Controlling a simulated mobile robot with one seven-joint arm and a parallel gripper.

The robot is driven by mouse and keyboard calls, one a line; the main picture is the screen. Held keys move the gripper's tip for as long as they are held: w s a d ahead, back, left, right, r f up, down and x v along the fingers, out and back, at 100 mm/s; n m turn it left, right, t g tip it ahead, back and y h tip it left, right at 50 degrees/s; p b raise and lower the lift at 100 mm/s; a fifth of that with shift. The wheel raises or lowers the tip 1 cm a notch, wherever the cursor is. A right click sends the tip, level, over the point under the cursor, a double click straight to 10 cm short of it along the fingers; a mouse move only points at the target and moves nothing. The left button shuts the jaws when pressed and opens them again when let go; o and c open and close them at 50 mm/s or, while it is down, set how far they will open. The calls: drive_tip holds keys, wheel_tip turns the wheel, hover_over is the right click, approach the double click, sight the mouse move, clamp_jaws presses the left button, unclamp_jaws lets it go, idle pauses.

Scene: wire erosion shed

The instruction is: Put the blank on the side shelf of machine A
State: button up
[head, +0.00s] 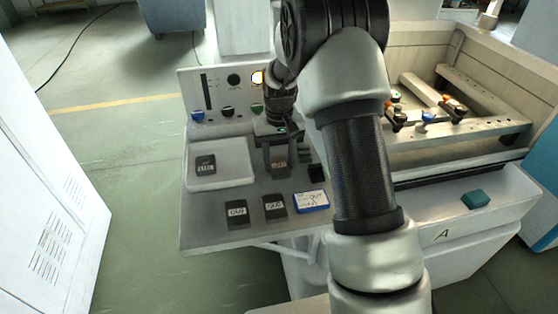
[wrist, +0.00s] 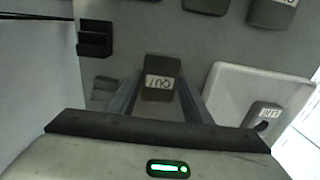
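My gripper (head: 278,163) points down over the side shelf (head: 205,230) on the left of machine A (head: 440,235). A dark block with a white label (wrist: 160,80) is between my two fingers in the wrist view. The fingers lie along its two sides with little or no visible gap. I cannot tell whether they grip it, or whether it touches the shelf. Two similar dark labelled blocks, one on the left (head: 237,212) and one on the right (head: 275,206), lie near the shelf's front. Another labelled block (head: 205,165) sits in a white tray.
The white tray (head: 225,178) is at the shelf's left back. A blue-edged card (head: 312,201) and a black holder (head: 317,172) are to the right. A control panel (head: 222,100) stands behind. A teal block (head: 475,200) lies on the machine's front ledge.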

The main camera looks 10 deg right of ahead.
drive_tip(key=o, duration=0.3)
